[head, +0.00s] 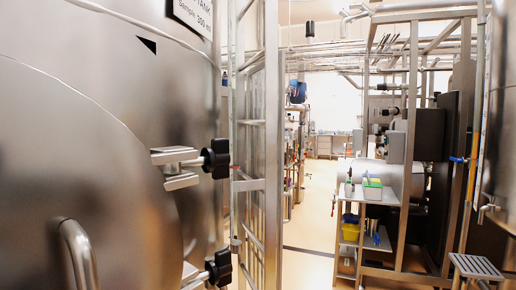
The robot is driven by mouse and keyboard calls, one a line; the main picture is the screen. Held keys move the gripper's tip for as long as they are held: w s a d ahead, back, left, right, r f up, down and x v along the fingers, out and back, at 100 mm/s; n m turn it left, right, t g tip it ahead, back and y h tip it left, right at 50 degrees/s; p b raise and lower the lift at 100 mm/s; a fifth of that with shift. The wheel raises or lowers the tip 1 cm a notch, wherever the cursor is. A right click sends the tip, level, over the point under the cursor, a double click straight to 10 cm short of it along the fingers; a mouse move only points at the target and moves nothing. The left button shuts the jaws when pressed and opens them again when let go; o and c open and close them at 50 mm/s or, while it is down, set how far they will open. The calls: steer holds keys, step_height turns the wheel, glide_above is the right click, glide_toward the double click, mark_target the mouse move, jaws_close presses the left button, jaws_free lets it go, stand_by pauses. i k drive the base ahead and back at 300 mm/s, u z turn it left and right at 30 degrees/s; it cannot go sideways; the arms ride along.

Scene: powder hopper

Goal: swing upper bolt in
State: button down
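The upper bolt, with its black knob (217,158), sits at the right edge of the round steel hatch (75,165) on the large tank. Its short shaft points left towards a two-plate steel bracket (178,156) on the hatch edge. I cannot tell whether the shaft lies fully between the plates. A lower bolt with a similar black knob (219,268) is near the bottom of the picture, its bracket partly cut off. A curved steel handle (80,252) is on the hatch at lower left. My gripper is not in view.
A steel frame of upright bars (272,150) stands just right of the bolts. Beyond it are a small trolley (350,192) with a yellow and green box, and dark machinery (430,150). A clear floor aisle (318,190) runs to the back.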

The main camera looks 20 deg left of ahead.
mark_target(190, 162)
steer(key=i, duration=3.2)
steer(key=u, duration=4.9)
